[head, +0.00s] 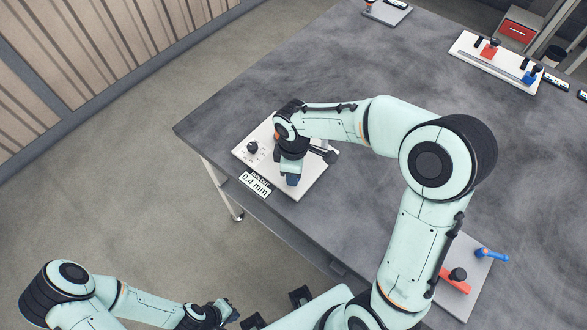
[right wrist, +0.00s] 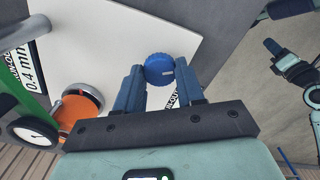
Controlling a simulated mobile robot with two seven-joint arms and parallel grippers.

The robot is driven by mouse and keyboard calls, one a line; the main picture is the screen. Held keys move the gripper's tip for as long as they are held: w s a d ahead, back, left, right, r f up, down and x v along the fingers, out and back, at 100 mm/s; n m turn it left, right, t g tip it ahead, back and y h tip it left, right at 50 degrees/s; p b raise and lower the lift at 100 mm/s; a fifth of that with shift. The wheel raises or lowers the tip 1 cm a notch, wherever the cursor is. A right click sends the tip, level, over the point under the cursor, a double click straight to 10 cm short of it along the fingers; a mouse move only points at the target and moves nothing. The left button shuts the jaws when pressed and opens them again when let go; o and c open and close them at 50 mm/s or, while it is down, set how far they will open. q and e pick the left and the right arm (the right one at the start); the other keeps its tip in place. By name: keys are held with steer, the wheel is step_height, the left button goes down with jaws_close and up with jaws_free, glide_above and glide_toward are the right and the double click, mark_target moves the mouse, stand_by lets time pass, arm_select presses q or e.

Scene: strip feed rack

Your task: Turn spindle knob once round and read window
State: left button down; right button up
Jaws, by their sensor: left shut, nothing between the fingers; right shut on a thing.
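The round blue spindle knob (right wrist: 160,68) with a small pale mark sits between the blue fingers of my right gripper (right wrist: 160,80), which is shut on it. In the head view my right gripper (head: 292,180) points down over the white plate (head: 312,186) and hides the knob. The run-out window (head: 256,185) at the plate's front edge reads 0.4 mm; the same reading shows at the left of the right wrist view (right wrist: 35,72). My left gripper (head: 230,312) is shut and empty, low in the head view, away from the table.
In the right wrist view a dial gauge (right wrist: 32,135), a green stand (right wrist: 28,100) and an orange part with a metal disc (right wrist: 80,108) stand beside the gripper. The table middle is clear.

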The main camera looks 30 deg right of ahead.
steer(key=shift+w+r, duration=0.1)
stand_by(0.4)
steer(key=o, duration=1)
steer(key=shift+o, duration=0.2)
arm_select(q)
steer(key=shift+w+r+p, duration=0.75)
steer(key=shift+r+p, duration=0.05)
steer(key=shift+r, duration=0.25)
arm_select(e)
step_height(320, 180, up, 13)
steer(key=shift+r, duration=0.15)
